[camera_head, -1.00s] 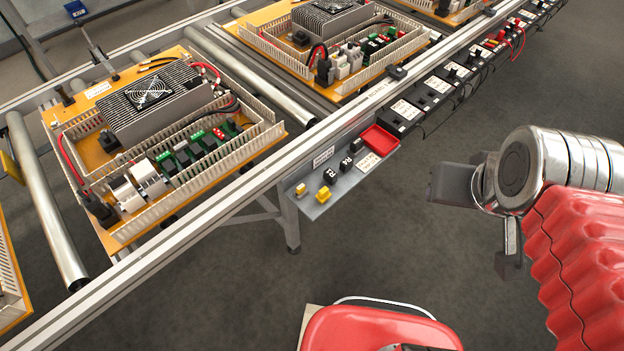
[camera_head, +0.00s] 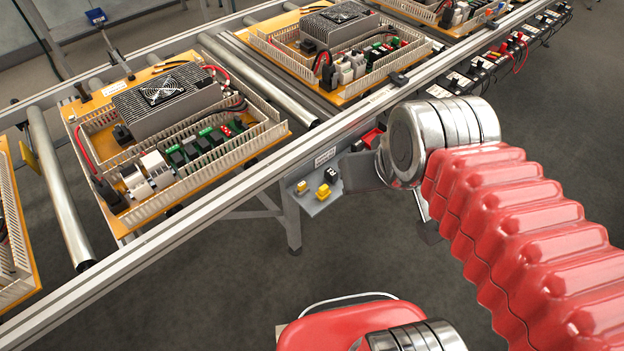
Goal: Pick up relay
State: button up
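Small parts lie on a grey shelf (camera_head: 318,206) fixed to the side of the conveyor frame. A black block with white marks (camera_head: 332,177) looks like a relay, but I cannot be sure which part is the relay. Two yellow parts, one at the left (camera_head: 302,186) and one in front (camera_head: 323,192), lie beside it. Another black block (camera_head: 357,146) shows farther back. I see nothing between the fingers.
The conveyor rail (camera_head: 215,205) runs diagonally above the shelf. An orange board (camera_head: 190,180) with a wiring duct, fan unit and small modules rests on the rollers. Open floor lies below the shelf.

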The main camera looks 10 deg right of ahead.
aim_at(332, 176)
jog(key=u, duration=0.8)
jog(key=i, duration=1)
jog(key=u, duration=0.05)
